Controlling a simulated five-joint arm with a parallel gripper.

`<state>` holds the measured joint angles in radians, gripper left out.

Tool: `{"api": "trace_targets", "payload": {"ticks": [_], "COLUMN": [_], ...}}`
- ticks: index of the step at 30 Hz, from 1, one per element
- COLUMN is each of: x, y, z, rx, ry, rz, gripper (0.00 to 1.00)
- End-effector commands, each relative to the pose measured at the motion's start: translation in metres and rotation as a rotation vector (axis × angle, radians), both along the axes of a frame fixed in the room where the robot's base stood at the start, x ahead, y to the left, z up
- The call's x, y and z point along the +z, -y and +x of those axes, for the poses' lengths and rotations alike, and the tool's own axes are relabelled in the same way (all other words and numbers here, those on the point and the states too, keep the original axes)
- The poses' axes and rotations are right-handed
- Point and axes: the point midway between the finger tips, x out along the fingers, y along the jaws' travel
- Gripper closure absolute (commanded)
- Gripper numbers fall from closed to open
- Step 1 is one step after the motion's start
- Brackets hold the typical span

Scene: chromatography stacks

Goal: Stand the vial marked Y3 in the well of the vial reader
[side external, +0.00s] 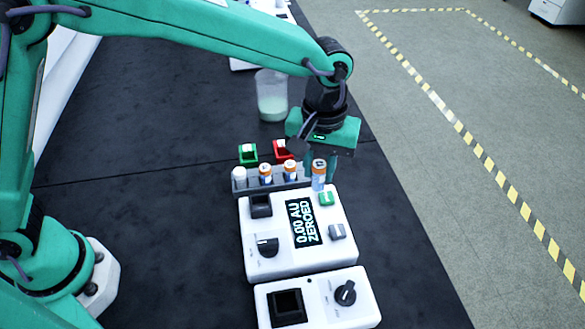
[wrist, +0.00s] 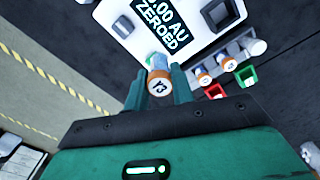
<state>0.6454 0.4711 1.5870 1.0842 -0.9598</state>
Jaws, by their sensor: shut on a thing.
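The vial marked Y3 (side external: 318,174) has an orange cap; its Y3 label faces up in the wrist view (wrist: 159,86). My gripper (wrist: 160,90) is shut on it, a finger on each side. In the side view my gripper (side external: 325,165) holds it upright at the right end of the grey rack (side external: 272,187), behind the reader's green button. Whether its base is clear of everything I cannot tell. The white vial reader (side external: 283,262) displays 0.00 AU ZEROED. Its dark square well (side external: 260,205), at its back left, looks empty; it also shows in the wrist view (wrist: 218,15).
The rack holds a white-capped vial (side external: 239,175) and two orange-capped vials. A green holder (side external: 247,154) and a red holder (side external: 282,150) stand behind it. A beaker (side external: 271,95) stands farther back. Another white device (side external: 318,306) with a knob lies in front of the reader.

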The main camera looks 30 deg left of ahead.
Motion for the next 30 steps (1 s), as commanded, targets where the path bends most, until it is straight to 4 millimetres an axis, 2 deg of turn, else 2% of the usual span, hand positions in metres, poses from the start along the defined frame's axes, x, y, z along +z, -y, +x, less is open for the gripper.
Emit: {"api": "trace_targets", "payload": {"ticks": [8,15,21,30], "x": [0.006,0.011,0.011,0.010], "y": [-0.023,-0.058,-0.081,-0.090], "z": [-0.014,-0.039,-0.057,-0.065], "rx": [0.001,0.001,0.001,0.000], "ry": [0.001,0.000,-0.001,-0.003], "rz": [-0.001,0.000,0.001,0.001], "gripper": [0.98,0.98,0.98,0.98]}}
